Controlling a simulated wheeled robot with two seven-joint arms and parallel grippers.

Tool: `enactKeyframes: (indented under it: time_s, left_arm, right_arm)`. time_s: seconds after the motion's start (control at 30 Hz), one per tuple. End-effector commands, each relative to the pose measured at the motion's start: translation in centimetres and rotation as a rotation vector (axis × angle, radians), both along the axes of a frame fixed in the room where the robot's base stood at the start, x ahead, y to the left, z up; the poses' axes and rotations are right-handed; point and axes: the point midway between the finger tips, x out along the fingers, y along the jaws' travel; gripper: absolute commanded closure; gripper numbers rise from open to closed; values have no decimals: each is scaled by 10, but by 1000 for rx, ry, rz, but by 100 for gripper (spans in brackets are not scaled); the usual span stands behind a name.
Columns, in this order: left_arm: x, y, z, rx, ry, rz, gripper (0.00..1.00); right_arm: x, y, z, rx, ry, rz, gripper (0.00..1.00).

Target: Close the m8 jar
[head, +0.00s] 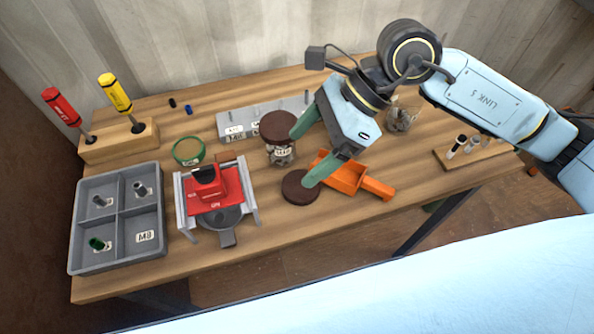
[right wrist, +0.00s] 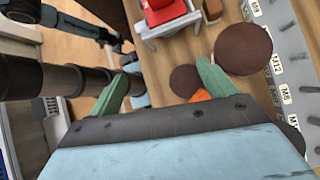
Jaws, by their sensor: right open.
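A clear jar (head: 282,154) with a white label stands mid-table. A dark brown round lid (head: 278,126) is on top of it; I cannot tell how firmly it sits, and the label is too small to read. The lid also shows in the right wrist view (right wrist: 243,49). A second brown lid (head: 299,187) lies flat on the table in front; it also shows in the right wrist view (right wrist: 185,80). My right gripper (head: 308,152) is open, with nothing between its fingers, just right of the jar. My left gripper is out of view.
An orange scoop (head: 350,177) lies close to the right gripper. Behind are a grey labelled rack (head: 240,121) and a glass jar (head: 402,118). Left are a green-rimmed jar (head: 188,151), a red press (head: 212,190) and a grey divided tray (head: 119,217).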

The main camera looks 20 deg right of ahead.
Motion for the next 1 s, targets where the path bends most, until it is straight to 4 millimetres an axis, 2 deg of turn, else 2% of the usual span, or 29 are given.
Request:
enactKeyframes:
  time_s: [0.03,0.1,0.2,0.3,0.57,0.67,1.0]
  left_arm:
    - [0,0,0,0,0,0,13]
    - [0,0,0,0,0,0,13]
    - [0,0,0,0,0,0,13]
    - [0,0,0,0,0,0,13]
    - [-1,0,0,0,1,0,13]
    - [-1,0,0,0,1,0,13]
    - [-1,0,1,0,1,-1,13]
  right_arm:
    - [6,-17,-5,-94,-32,8,17]
    - [12,-36,-9,-193,-57,13,17]
    - [16,-52,-12,-276,-76,16,17]
    - [17,-58,-13,-304,-81,17,17]
    - [17,-57,-14,-301,-79,17,17]
    - [17,-54,-19,-299,-77,18,17]
    - [17,-31,-75,-298,-74,19,17]
